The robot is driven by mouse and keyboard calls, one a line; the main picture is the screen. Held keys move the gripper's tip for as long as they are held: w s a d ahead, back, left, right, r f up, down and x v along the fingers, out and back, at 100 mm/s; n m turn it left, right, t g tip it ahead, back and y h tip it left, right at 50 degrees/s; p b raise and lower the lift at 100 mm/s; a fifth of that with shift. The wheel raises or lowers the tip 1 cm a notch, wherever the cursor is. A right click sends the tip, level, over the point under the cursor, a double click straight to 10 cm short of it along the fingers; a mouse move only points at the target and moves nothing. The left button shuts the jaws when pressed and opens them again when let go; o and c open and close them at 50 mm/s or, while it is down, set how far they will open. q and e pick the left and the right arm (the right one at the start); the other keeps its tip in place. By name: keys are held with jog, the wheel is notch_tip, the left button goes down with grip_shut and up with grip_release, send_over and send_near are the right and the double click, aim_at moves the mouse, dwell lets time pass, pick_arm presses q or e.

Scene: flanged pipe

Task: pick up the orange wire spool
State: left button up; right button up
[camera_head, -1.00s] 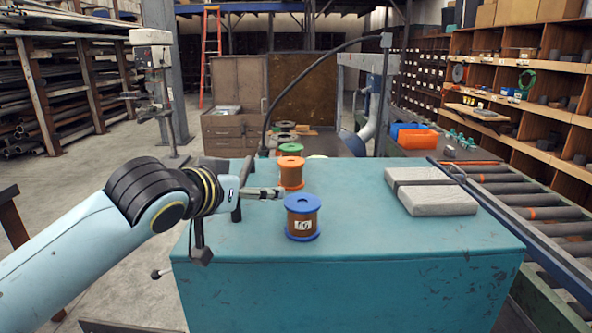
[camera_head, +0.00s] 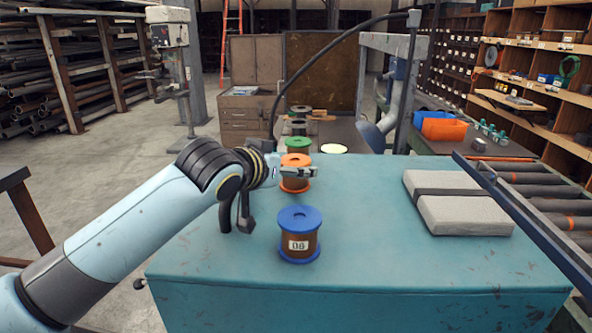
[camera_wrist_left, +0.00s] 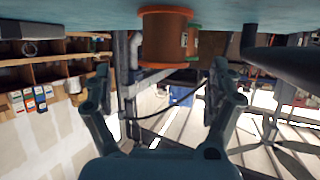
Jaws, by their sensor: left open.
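The orange wire spool (camera_head: 296,161) stands upright on the teal table, with orange flanges and a brown wound middle. My left gripper (camera_head: 302,172) is level with it and overlaps its front in the head view. In the left wrist view, which looks upside down, the orange spool (camera_wrist_left: 165,40) lies ahead between the two spread fingers (camera_wrist_left: 162,78). The fingers are open and empty, and the spool appears beyond their tips. Whether either finger touches it I cannot tell. My right gripper is not in view.
A blue-flanged spool (camera_head: 299,236) stands nearer the front, just right of my left arm. A green-flanged spool (camera_head: 298,144) stands close behind the orange one. A strapped grey package (camera_head: 458,205) lies at the right, beside a roller conveyor (camera_head: 540,190). The table's middle is clear.

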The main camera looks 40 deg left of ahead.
aim_at(294, 160)
pick_arm(q)
jog(key=x, duration=0.1)
jog(key=p+x, duration=0.1)
jog(key=x, duration=0.1)
jog(key=r+p+x, duration=0.1)
jog(key=x, duration=0.1)
jog(key=shift+w+a, duration=0.15)
jog(key=shift+a, duration=0.1)
jog(key=shift+w+f, duration=0.3)
jog(key=shift+w, duration=0.05)
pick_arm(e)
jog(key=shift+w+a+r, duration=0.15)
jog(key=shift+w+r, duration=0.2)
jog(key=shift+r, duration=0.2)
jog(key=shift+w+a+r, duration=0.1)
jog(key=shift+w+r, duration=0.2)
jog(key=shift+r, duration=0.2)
pick_arm(q)
jog(key=shift+s, duration=0.1)
jog(key=shift+c, duration=0.2)
jog(key=shift+c, duration=1.1)
jog(key=c, duration=1.1)
jog(key=shift+r, duration=0.15)
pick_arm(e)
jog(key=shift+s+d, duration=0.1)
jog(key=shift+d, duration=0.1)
